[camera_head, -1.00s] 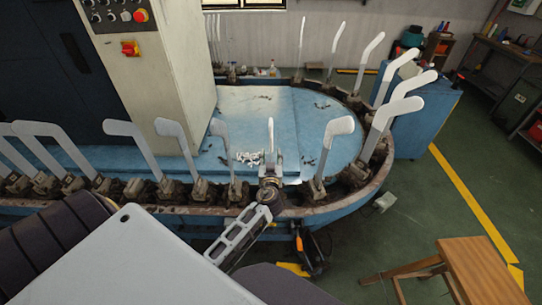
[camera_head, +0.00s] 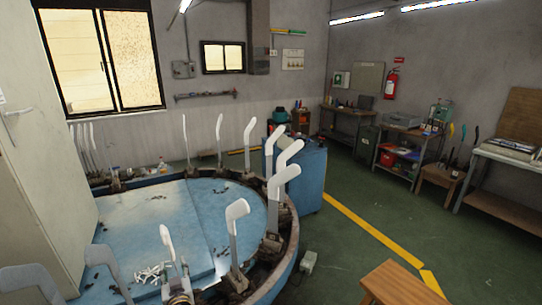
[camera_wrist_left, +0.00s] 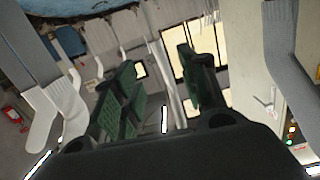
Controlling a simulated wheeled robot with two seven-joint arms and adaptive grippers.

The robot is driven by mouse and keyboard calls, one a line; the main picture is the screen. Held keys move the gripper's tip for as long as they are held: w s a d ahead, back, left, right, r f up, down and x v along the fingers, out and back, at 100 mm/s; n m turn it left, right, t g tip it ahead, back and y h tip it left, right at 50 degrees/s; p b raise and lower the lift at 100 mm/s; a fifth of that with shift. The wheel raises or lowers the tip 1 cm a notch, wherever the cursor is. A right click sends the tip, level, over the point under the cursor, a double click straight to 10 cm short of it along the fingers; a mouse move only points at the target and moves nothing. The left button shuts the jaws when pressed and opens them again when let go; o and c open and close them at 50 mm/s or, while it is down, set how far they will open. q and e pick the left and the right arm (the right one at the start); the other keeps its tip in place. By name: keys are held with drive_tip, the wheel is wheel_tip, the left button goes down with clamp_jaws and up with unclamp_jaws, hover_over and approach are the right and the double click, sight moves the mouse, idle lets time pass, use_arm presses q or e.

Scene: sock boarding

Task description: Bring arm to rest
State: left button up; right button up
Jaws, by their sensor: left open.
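In the left wrist view one large board (camera_wrist_left: 45,115) stands to the left of the fingers and another (camera_wrist_left: 280,50) to the right. My right gripper is not in view.
Several white boards ring the blue oval machine (camera_head: 215,220), one of them upright to the right (camera_head: 236,215). A blue cabinet (camera_head: 305,175) stands behind it. A wooden stool (camera_head: 400,285) is at the lower right. Green floor (camera_head: 350,245) is open between them.

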use_arm(q)
drive_tip(key=s+d+f+m+g+h, duration=0.1)
drive_tip(key=d+f+m+h, duration=0.3)
drive_tip(key=f, duration=0.6)
drive_tip(key=s+d+f+m+g+h, duration=0.1)
drive_tip(key=d+f+m+h, duration=0.3)
drive_tip(key=f, duration=0.6)
drive_tip(key=s+d+f+m+g, duration=0.15)
drive_tip(key=s+f, duration=0.25)
drive_tip(key=f, duration=0.4)
drive_tip(key=s+f+m+g, duration=0.1)
drive_tip(key=s+f+g, duration=0.1)
drive_tip(key=s+f, duration=0.45)
drive_tip(key=s+f+g, duration=0.2)
drive_tip(key=s+f, duration=0.6)
drive_tip(key=s, duration=0.4)
drive_tip(key=s+f+n+g, duration=0.1)
drive_tip(key=s+f+g, duration=0.2)
drive_tip(key=s+f, duration=0.4)
drive_tip(key=s+f+n+g, duration=0.1)
drive_tip(key=s+f, duration=0.7)
drive_tip(key=s, duration=1)
drive_tip(key=shift+s+a+f+g+h, duration=0.2)
drive_tip(key=shift+s+f+g+h, duration=0.15)
drive_tip(key=shift+g, duration=0.5)
drive_tip(key=shift+n, duration=0.25)
